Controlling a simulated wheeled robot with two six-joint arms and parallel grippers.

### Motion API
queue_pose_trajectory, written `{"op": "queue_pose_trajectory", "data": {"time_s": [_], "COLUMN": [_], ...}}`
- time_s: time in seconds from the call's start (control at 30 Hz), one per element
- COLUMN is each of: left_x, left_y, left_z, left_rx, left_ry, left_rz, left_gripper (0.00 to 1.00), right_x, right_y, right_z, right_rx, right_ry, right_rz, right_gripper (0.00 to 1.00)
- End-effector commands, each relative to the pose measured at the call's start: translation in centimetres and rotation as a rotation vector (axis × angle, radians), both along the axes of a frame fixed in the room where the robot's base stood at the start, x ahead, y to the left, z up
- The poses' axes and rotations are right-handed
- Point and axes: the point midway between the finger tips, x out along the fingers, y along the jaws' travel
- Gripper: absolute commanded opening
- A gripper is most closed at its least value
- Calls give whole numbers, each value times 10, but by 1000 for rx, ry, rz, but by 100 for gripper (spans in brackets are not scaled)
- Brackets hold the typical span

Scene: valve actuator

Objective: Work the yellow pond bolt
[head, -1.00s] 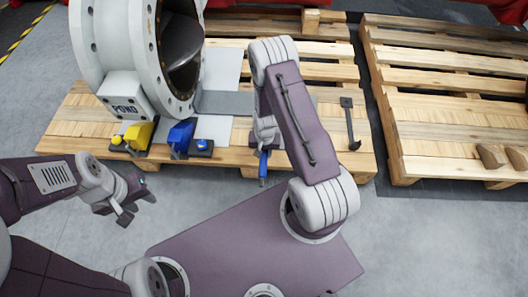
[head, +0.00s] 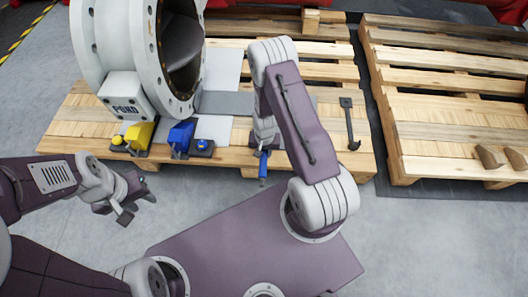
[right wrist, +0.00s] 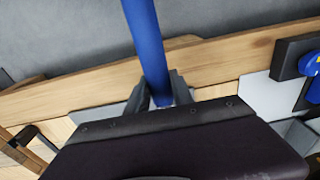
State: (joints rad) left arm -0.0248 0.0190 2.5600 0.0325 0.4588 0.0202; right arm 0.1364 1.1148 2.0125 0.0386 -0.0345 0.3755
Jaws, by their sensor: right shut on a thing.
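The yellow block (head: 140,133) and a small yellow knob (head: 117,140) sit on a dark plate at the front left of the near pallet, beside the white block marked POND (head: 124,95). My right gripper (right wrist: 160,92) is shut on a blue bar (right wrist: 146,40). The bar (head: 263,168) also shows at the pallet's front edge in the head view, with my right arm partly over it. My left gripper (head: 132,204) is empty, its fingers apart, in front of the pallet and below the yellow block.
A blue block (head: 181,135) with a blue knob (head: 202,144) stands right of the yellow block. The large round valve (head: 88,32) stands behind. A dark hooked tool (head: 349,125) lies at the pallet's right. A second pallet (head: 435,105) is farther right.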

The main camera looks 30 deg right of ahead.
Motion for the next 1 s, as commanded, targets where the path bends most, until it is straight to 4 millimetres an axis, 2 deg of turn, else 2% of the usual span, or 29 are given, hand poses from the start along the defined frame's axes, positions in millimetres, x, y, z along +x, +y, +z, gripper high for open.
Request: {"op": "queue_pose_trajectory", "data": {"time_s": [1.0], "left_x": [0], "left_y": [0], "left_z": [-12], "left_rx": [0], "left_ry": [0], "left_rz": [0], "left_gripper": [36], "right_x": [0], "right_y": [0], "right_z": [-16], "right_rx": [0], "right_ry": [0], "right_rz": [0], "right_gripper": [0]}}
